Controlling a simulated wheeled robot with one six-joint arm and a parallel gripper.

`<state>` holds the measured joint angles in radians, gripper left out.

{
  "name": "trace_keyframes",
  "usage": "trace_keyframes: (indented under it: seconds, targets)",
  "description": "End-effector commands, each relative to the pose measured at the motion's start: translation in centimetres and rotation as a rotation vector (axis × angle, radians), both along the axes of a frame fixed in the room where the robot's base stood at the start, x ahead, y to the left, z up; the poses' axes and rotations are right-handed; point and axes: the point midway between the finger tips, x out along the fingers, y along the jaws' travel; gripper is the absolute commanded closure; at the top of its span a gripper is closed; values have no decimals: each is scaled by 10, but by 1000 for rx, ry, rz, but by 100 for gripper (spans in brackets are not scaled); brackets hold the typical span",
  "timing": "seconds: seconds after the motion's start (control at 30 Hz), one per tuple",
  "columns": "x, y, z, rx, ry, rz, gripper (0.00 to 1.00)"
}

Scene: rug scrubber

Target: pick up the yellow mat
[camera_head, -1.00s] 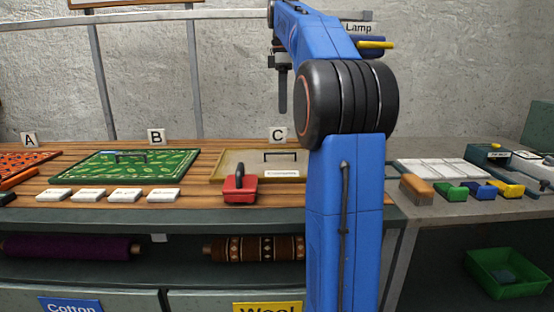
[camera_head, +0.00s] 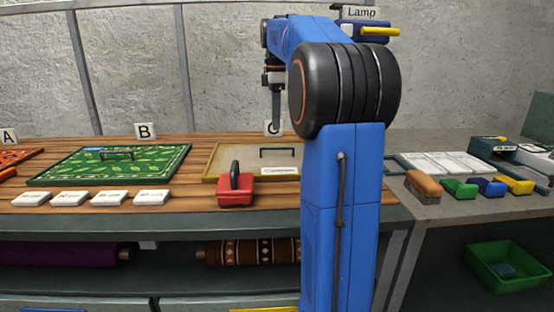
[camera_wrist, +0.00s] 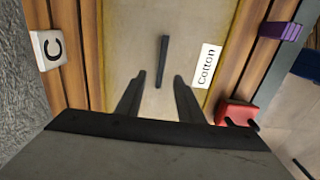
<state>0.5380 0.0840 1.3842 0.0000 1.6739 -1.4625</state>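The yellow mat (camera_head: 225,163) is a beige panel with a yellow border, lying on the wooden table under the C sign. It has a dark bar handle (camera_head: 278,151) and a white label, which reads "Cotton" in the wrist view. In that view the mat (camera_wrist: 190,30) fills the middle, with its handle (camera_wrist: 163,62) beyond and between my fingertips. My gripper (camera_wrist: 156,76) is open and empty over the mat, apart from the handle. In the head view my gripper (camera_head: 276,120) hangs above the mat's back edge. My arm hides the mat's right end.
A red block with a black handle (camera_head: 235,192) stands at the mat's front edge. A green leaf-patterned mat (camera_head: 60,166) lies to the left, with several white cards in front. Brushes and coloured blocks (camera_head: 460,188) stand on the right counter. A green bin (camera_head: 497,275) is below.

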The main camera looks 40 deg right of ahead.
Motion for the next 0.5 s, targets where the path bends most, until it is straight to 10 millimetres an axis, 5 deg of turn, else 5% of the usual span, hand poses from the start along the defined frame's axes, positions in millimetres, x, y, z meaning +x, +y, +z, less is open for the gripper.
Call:
trace_keyframes:
  seconds: [0.5]
  targets:
    - [-3,-1,-50,1,2,-1,66]
